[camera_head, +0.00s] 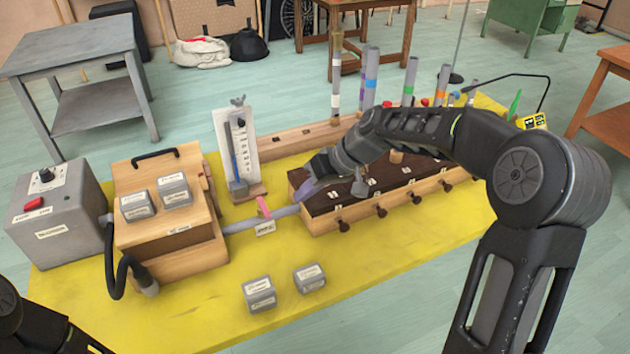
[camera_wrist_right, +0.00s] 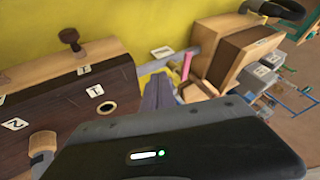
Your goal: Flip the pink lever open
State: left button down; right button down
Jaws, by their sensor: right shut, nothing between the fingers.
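The pink lever (camera_head: 264,207) stands up, tilted, on the grey pipe (camera_head: 240,226) between the wooden bellows box (camera_head: 180,241) and the dark-topped wooden chest (camera_head: 325,219). In the right wrist view the pink lever (camera_wrist_right: 186,66) shows just beyond the fingertips. My right gripper (camera_head: 306,189) is shut and empty, above the left end of the chest, to the right of the lever and apart from it in the head view. Its purplish fingers (camera_wrist_right: 156,92) point toward the lever in the wrist view. My left gripper is out of view; only part of that arm shows at the lower left.
A white gauge board (camera_head: 238,150) stands behind the pipe. Grey weights (camera_head: 260,294) lie on the yellow tabletop (camera_head: 200,310) in front. A grey control box (camera_head: 62,222) is at far left. Several upright tubes (camera_head: 371,78) rise behind the chest. Dark knobs line the chest's front.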

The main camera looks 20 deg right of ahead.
aim_at(264, 211)
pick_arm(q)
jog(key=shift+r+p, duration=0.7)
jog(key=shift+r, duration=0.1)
pick_arm(e)
jog(key=a+f, duration=0.2)
jog(key=a, duration=0.3)
jog(key=shift+w+a+f, duration=0.3)
jog(key=shift+w+a, duration=0.05)
jog(key=shift+w, duration=0.1)
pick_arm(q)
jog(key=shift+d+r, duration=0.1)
pick_arm(e)
jog(key=shift+a, duration=0.15)
